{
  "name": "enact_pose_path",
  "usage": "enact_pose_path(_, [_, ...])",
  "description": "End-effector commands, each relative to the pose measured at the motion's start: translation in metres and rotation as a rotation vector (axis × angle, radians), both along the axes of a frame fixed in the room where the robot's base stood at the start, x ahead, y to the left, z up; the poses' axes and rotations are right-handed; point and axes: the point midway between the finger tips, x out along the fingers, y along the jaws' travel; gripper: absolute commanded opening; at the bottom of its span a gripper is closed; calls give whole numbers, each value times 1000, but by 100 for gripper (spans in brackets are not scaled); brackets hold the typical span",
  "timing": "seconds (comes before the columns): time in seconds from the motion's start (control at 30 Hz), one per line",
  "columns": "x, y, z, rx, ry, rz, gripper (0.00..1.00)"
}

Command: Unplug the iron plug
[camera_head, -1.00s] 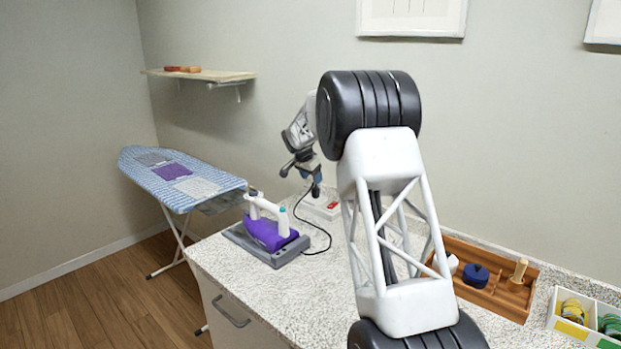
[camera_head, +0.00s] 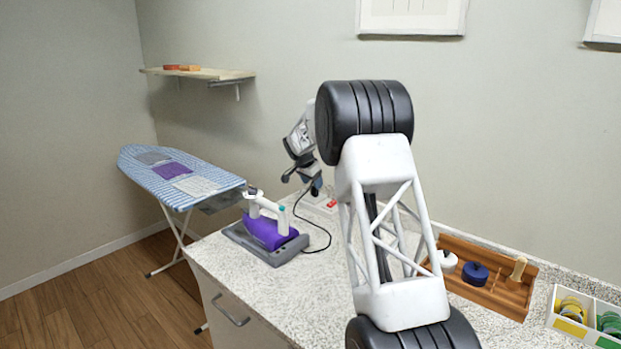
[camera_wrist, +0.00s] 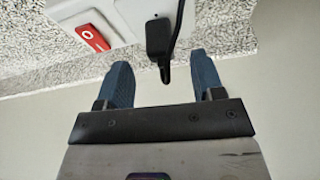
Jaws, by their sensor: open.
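The black iron plug (camera_wrist: 158,38) sits in the white socket box (camera_wrist: 120,15), with its black cord rising beside it in the wrist view. My gripper (camera_wrist: 160,80) is open, its two blue fingertips on either side of and just short of the plug's lower end. No contact shows. In the head view my gripper (camera_head: 302,180) hangs over the socket box (camera_head: 322,204) at the back of the counter and hides the plug. The purple iron (camera_head: 268,228) rests on its grey base, and its cord (camera_head: 325,232) curves to the socket box.
A red switch (camera_wrist: 92,38) sits on the box beside the plug. A wooden tray (camera_head: 490,290) and a white divided box (camera_head: 585,318) stand at the right. The ironing board (camera_head: 175,172) is at the left. The counter's middle (camera_head: 290,290) is clear.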

Motion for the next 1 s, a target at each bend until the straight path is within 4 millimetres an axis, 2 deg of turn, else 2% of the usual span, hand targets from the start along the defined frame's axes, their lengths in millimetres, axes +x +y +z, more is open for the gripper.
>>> enact_pose_path(0.1, [4, -5, -15, 0, 2, -1, 62])
enact_pose_path(0.4, [11, -12, -39, 0, 0, 0, 62])
enact_pose_path(0.87, [12, -14, -44, 0, 0, 0, 62])
enact_pose_path(1.0, [12, -14, -44, 0, 0, 0, 42])
